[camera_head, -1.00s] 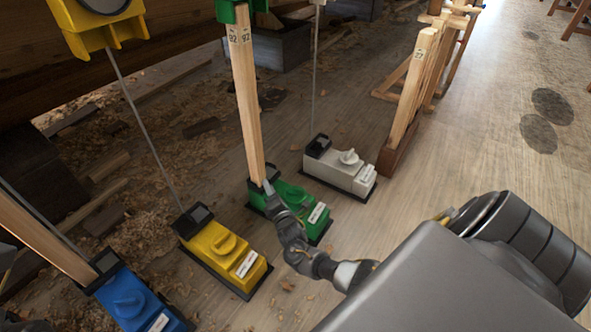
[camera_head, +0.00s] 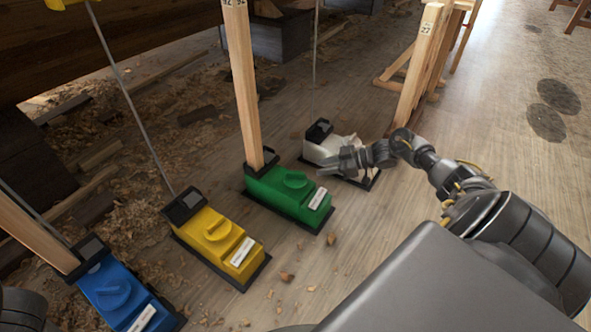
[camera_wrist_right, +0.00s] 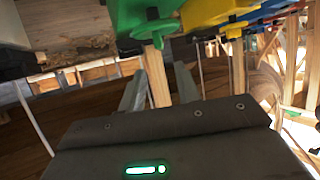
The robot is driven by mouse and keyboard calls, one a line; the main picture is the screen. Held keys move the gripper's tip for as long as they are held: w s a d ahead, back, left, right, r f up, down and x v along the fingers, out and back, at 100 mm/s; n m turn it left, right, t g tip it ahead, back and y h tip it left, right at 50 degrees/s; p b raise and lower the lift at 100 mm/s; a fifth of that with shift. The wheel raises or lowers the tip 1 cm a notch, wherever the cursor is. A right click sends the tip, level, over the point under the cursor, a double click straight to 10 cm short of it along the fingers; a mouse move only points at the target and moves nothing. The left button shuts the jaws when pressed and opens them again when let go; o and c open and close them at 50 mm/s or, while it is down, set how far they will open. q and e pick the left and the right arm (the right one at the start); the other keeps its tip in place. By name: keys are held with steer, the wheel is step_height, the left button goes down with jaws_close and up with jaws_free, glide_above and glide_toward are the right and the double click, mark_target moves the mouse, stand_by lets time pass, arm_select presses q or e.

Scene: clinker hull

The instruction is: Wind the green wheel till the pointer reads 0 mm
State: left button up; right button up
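My right gripper (camera_head: 338,162) is just right of the green box, in front of the white box (camera_head: 322,150), and apart from the wheel. In the right wrist view its two fingers (camera_wrist_right: 158,88) stand apart with nothing between them, and the green box (camera_wrist_right: 145,14) shows beyond them. The pointer and its reading cannot be made out. My left gripper is out of view.
A yellow box (camera_head: 217,242) and a blue box (camera_head: 118,295) with similar knobs stand left of the green one. The wooden post (camera_head: 243,85) rises from the green box's back end. Shavings and scraps litter the floor; the floor right of the boxes is mostly clear.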

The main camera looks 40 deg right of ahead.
mark_target(296, 173)
steer(key=b+x, duration=0.5)
steer(key=x, duration=0.5)
steer(key=shift+d+f+b, duration=0.1)
steer(key=shift+b, duration=0.3)
steer(key=shift+w+a+f, duration=0.1)
steer(key=shift+w+a, duration=0.1)
steer(key=shift+a, duration=0.05)
steer(key=shift+w+a, duration=0.1)
steer(key=shift+w, duration=0.05)
jaws_close()
